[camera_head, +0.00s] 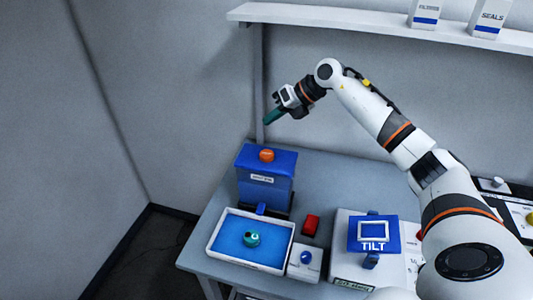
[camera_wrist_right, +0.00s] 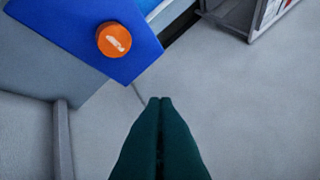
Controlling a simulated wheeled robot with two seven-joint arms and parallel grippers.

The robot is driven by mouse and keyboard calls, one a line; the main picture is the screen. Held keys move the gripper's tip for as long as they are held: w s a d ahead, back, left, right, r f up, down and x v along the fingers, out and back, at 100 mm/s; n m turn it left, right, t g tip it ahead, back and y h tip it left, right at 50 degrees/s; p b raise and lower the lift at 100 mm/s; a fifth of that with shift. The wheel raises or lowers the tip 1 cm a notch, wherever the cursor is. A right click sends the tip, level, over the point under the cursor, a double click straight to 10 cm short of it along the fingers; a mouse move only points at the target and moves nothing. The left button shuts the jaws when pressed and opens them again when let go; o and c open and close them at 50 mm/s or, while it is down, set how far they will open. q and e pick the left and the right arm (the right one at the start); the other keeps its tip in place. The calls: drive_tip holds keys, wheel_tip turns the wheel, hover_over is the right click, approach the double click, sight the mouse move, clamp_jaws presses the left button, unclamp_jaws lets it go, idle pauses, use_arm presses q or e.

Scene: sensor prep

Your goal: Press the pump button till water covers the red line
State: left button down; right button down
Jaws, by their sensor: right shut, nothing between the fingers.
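The round orange button (camera_head: 266,155) sits on top of the blue pump box (camera_head: 265,185) at the back of the table. It also shows in the right wrist view (camera_wrist_right: 114,39), with a white mark on its top. A white-rimmed tray (camera_head: 222,247) of blue water stands in front of the box, with a small teal object (camera_head: 251,239) in it. I cannot make out a red line. My right gripper (camera_head: 271,118) is shut and empty, in the air above the button's level and apart from it. Its dark green fingers (camera_wrist_right: 160,101) touch each other. My left gripper is out of view.
A red block (camera_head: 311,225) and a white box with a blue knob (camera_head: 305,257) stand right of the tray. A blue TILT panel (camera_head: 373,232) stands further right. A wall shelf (camera_head: 385,23) holds white boxes. The table (camera_head: 206,224) edge is at the left.

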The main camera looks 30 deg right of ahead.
drive_tip(key=b, duration=0.6)
approach(265, 153)
drive_tip(key=w+a+f, duration=0.1)
drive_tip(key=w, duration=0.1)
drive_tip(key=w+a+f, duration=0.1)
drive_tip(key=a, duration=0.1)
drive_tip(key=shift+w+a+f, duration=0.15)
drive_tip(key=shift+w+a, duration=0.2)
drive_tip(key=shift+f, duration=0.35)
idle(0.9)
drive_tip(key=shift+f+b, duration=0.3)
drive_tip(key=shift+f, duration=0.1)
drive_tip(key=shift+f+b, duration=0.5)
drive_tip(key=shift+f, duration=0.3)
idle(0.6)
drive_tip(key=shift+r, duration=0.1)
drive_tip(key=shift+r+p, duration=0.8)
drive_tip(key=shift+r, duration=0.3)
